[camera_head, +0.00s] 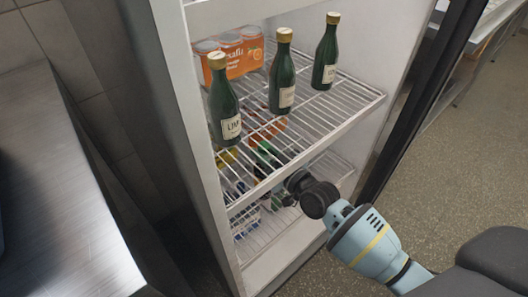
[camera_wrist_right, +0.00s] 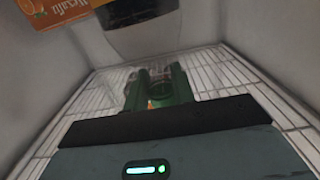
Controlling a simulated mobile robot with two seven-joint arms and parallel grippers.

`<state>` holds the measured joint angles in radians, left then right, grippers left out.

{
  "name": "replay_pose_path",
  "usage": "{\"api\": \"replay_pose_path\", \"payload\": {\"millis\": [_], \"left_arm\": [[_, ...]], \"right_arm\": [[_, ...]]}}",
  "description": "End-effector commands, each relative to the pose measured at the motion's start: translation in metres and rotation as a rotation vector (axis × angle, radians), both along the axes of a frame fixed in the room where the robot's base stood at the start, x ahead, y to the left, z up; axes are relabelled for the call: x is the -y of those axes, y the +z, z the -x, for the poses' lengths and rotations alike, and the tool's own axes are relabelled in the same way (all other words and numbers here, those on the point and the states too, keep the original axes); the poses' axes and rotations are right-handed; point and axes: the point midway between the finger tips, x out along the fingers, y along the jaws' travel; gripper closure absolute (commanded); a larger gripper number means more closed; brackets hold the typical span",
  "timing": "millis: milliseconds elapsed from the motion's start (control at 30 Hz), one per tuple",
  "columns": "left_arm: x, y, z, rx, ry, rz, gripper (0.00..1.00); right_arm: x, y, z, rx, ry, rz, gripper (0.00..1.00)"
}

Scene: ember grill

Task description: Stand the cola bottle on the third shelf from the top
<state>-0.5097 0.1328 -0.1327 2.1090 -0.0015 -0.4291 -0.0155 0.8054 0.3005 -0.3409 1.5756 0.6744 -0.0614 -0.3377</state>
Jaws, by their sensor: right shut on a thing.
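My right arm reaches into the open fridge from the right in the head view. Its gripper (camera_head: 283,192) is below the wire shelf with the wine bottles, partly hidden by the wires. In the right wrist view, two green finger-like parts (camera_wrist_right: 158,90) close on a small, partly clear thing, which I take to be the cola bottle; its shape, label and tilt are largely hidden. The lower wire shelf (camera_head: 328,172) lies under the gripper; I cannot tell whether the bottle touches it. My left gripper is not in view.
Green wine bottles (camera_head: 224,103) stand on the upper wire shelf (camera_head: 318,112), with an orange drink pack (camera_head: 240,55) behind. Several colourful items sit lower down at the left. The fridge's side wall (camera_head: 195,120) and dark door edge (camera_head: 420,95) flank the opening. The lower shelf's right part looks clear.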

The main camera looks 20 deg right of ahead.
Motion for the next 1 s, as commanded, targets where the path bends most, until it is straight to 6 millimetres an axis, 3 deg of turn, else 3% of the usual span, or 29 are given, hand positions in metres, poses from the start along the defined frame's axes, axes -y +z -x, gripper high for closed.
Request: {"api": "replay_pose_path", "payload": {"millis": [133, 167, 300, 667, 833, 1000], "left_arm": [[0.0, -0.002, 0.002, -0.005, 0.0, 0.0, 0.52], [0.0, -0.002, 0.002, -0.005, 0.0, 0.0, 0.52], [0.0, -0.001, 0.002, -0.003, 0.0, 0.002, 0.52], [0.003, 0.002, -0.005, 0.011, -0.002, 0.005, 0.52], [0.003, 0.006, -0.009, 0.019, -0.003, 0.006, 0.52], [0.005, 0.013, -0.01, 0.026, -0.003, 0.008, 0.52]], "right_arm": [[0.0, -0.002, 0.0, 0.003, -0.001, 0.0, 1.0], [0.0, -0.003, 0.0, 0.0, 0.0, 0.001, 0.72], [0.0, -0.003, 0.0, 0.0, 0.0, 0.001, 0.54], [0.0, 0.001, 0.0, 0.001, 0.0, 0.0, 0.52], [0.007, 0.001, 0.018, 0.0, 0.0, 0.003, 0.52], [0.018, 0.001, 0.048, -0.001, 0.0, 0.003, 0.52]]}}
